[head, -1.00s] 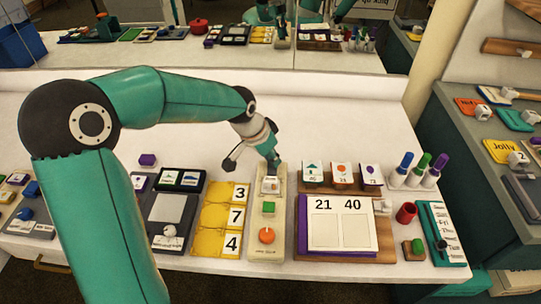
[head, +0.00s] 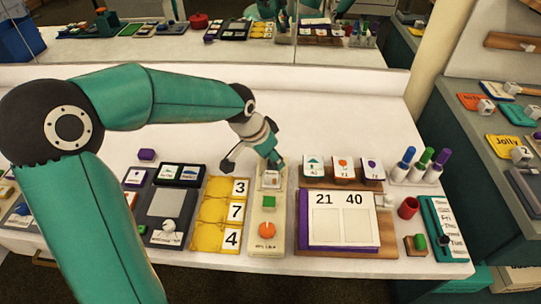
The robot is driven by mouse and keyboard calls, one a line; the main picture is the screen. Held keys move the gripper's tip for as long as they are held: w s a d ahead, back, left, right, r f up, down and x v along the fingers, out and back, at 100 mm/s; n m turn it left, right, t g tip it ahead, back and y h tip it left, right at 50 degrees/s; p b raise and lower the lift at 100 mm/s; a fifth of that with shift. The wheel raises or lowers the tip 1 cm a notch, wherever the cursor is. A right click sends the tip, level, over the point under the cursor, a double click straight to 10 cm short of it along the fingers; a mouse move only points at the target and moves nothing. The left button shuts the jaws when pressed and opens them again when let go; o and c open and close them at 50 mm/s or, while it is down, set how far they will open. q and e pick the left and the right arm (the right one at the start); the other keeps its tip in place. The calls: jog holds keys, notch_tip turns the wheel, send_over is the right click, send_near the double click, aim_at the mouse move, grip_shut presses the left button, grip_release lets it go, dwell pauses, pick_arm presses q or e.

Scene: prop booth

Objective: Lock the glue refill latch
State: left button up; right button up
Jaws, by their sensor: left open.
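A cream board (head: 283,220) stands near the front middle of the white table. Small lettering below the knob is too small to read. Which of these parts is the glue refill latch I cannot tell for sure. My left gripper (head: 254,161) is open at the far end of the board, with its teal finger just behind or over the white block; contact is unclear. My right gripper is not in view.
Yellow number cards (head: 211,212) stand close on the left of the board. A purple-edged calendar board (head: 339,244) is close on the right. Markers (head: 424,163) and a red cup (head: 408,208) stand farther right. The white table behind is clear; a mirror stands at the back.

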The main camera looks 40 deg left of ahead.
pick_arm(q)
jog(key=shift+r, duration=0.15)
jog(key=v, duration=1.1)
jog(key=shift+s+r, duration=0.25)
jog(key=shift+s, duration=0.05)
jog(key=shift+a, duration=0.1)
